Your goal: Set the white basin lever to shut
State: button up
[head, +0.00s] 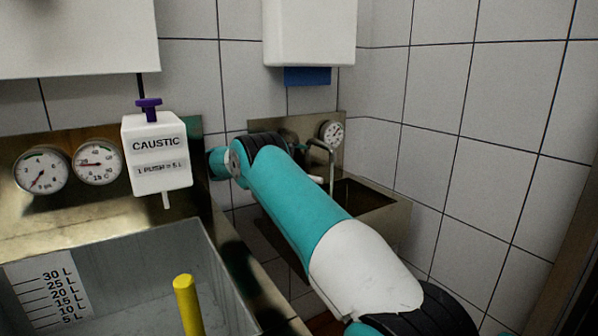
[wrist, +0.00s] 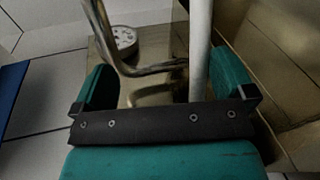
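The basin (head: 368,196) is a steel sink in the back corner, with a bent metal spout (head: 330,160) above it. A small white piece (head: 315,178), perhaps the end of the white lever, shows beside my arm in the head view. In the wrist view a pale straight rod (wrist: 199,50), which looks like the lever, stands between the fingers of my gripper (wrist: 166,82), closer to the right finger. The fingers are wide apart, and I cannot tell whether the right one touches the rod.
The spout pipe (wrist: 150,70) and a gauge (wrist: 122,38) are close by in the wrist view. A white dispenser (head: 310,32) hangs above the basin. At left are a CAUSTIC dispenser (head: 157,154), two gauges and a vat with a yellow rod (head: 188,305).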

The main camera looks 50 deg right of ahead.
jog(key=shift+m+h, duration=0.3)
jog(key=shift+h, duration=0.3)
notch_tip(320, 180, up, 15)
jog(key=p, duration=0.5)
jog(key=shift+s+a+f, duration=0.1)
jog(key=shift+s, duration=0.05)
jog(key=c, duration=0.7)
jog(key=shift+r+p, duration=0.75)
jog(key=shift+f, duration=0.1)
